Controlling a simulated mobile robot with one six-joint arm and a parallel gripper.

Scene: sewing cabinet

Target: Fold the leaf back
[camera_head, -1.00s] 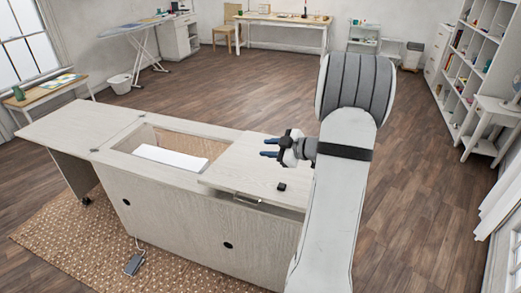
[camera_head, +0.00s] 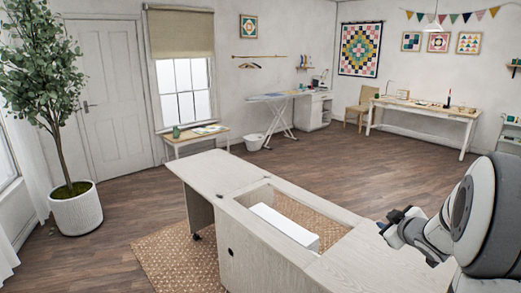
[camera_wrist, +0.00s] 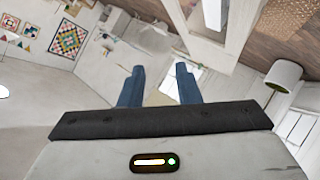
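The sewing cabinet (camera_head: 262,262) stands in the lower middle of the head view. Its pale wood leaf (camera_head: 212,172) lies flat, extended from the cabinet's far left end, with a support panel below. Hinge spots show along the seam. An open well beside it holds a long white object (camera_head: 284,226). A flat panel (camera_head: 352,262) covers the cabinet's near right end. My gripper (camera_head: 388,222) is above that right end, well away from the leaf. The wrist view shows its two blue fingers (camera_wrist: 160,84) apart with nothing between them.
A patterned rug (camera_head: 165,258) lies under the cabinet. A potted plant (camera_head: 76,212) stands at the left. A low bench (camera_head: 197,137), an ironing board (camera_head: 276,97) and a work table (camera_head: 425,112) stand towards the walls. Wooden floor (camera_head: 330,165) is clear beyond the cabinet.

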